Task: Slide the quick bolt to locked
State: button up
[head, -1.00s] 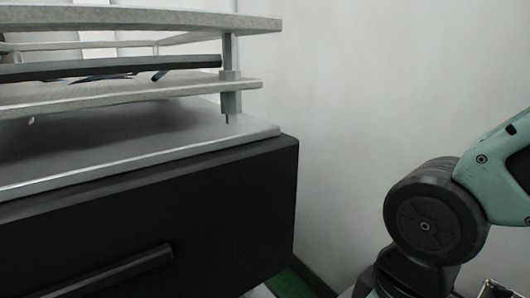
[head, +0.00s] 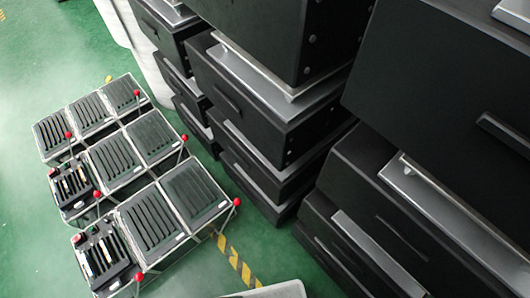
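I cannot pick out a quick bolt in the head view. Low units with dark slotted tops (head: 150,218) stand in three rows on the floor at left, with several red balls (head: 237,201) on thin rods at their edges. Small black panels with pale parts (head: 103,256) sit at the left ends of the two nearer rows. They are too small to tell whether any part is a bolt. My gripper is not in view.
Black drawer cabinets (head: 255,95) with silver edges are stacked across the middle and right. Yellow and black tape (head: 233,259) marks the green floor (head: 30,215). A pale rounded object (head: 285,290) shows at the bottom edge. Open floor lies at far left.

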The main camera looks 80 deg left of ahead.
aim_at(113, 277)
jog(key=k+l+u, duration=0.1)
jog(key=k+u, duration=0.75)
jog(key=u, duration=0.15)
jog(key=k+j+u, duration=0.3)
jog(key=u, duration=0.15)
jog(key=k+j+u, duration=0.75)
jog(key=j+u, duration=0.25)
jog(key=l, duration=0.15)
